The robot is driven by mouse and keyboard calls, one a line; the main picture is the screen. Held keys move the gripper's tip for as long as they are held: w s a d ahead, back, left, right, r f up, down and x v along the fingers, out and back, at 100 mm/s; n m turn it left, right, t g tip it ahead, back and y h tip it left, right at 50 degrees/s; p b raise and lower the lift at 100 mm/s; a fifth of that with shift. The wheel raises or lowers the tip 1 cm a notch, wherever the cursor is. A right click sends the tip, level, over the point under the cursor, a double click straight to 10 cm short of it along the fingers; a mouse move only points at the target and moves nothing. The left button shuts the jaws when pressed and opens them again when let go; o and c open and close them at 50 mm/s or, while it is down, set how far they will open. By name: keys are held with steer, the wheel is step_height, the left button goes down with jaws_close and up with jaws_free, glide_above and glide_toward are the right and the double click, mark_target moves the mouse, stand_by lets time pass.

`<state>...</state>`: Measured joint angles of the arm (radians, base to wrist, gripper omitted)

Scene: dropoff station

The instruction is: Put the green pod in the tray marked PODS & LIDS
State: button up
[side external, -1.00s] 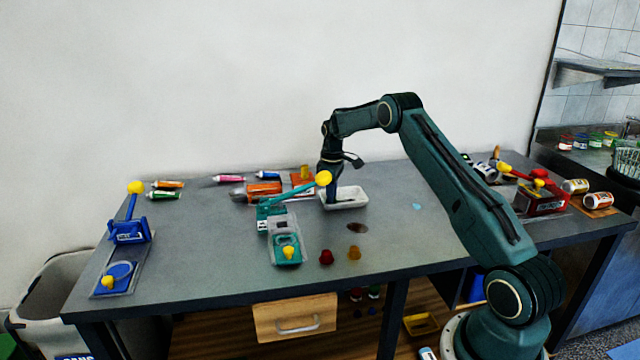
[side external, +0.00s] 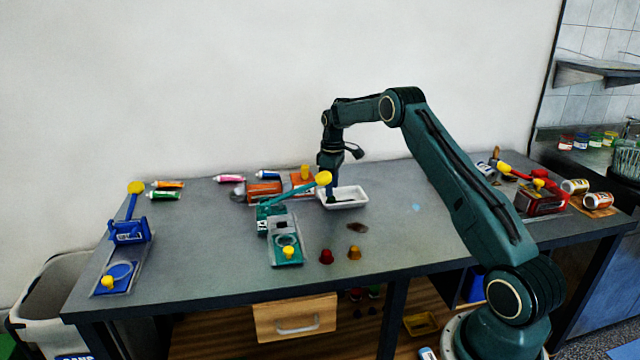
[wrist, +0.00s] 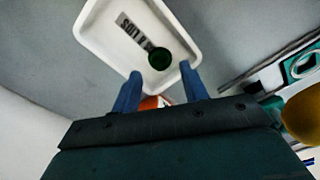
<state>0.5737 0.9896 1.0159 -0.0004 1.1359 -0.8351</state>
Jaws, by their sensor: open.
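The white tray (side external: 357,203) stands on the grey table behind the middle. In the wrist view the tray (wrist: 88,36) shows a partly readable label (wrist: 134,30) on its floor. The green pod (wrist: 160,58) lies inside the tray, beside the end of the label. My gripper (wrist: 161,76) is open, its two blue fingers apart and nothing held between them. The pod shows just beyond the fingertips.
A teal lever press (side external: 287,250) with a yellow knob stands left of the tray. A red pod (side external: 326,256) and an amber pod (side external: 354,252) stand in front. A blue press (side external: 128,232) is far left.

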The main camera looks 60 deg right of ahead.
mark_target(331, 200)
step_height(331, 200, up, 9)
stand_by(0.4)
steer(key=shift+r, duration=0.1)
stand_by(0.4)
steer(key=s+a+r+t, duration=0.1)
steer(key=s+a+r, duration=0.3)
steer(key=a+r, duration=0.25)
steer(key=s+a+r+m+t, duration=0.1)
steer(key=s+a+r, duration=0.35)
steer(key=a, duration=0.35)
steer(key=s+a+r+t, duration=0.1)
steer(key=s+a+r, duration=0.2)
steer(key=a+r, duration=0.35)
steer(key=s+a+f+t, duration=0.1)
steer(key=s+a, duration=0.3)
steer(key=s, duration=0.3)
steer(key=s+a+f+m, duration=0.1)
steer(key=s+a, duration=0.3)
steer(key=s, duration=0.4)
steer(key=s+a+f+m+t, duration=0.1)
steer(key=s+a+f, duration=0.2)
steer(key=s, duration=0.4)
steer(key=shift+s+a+f+t, duration=0.2)
steer(key=shift+s+a+t, duration=0.15)
steer(key=shift+a, duration=0.45)
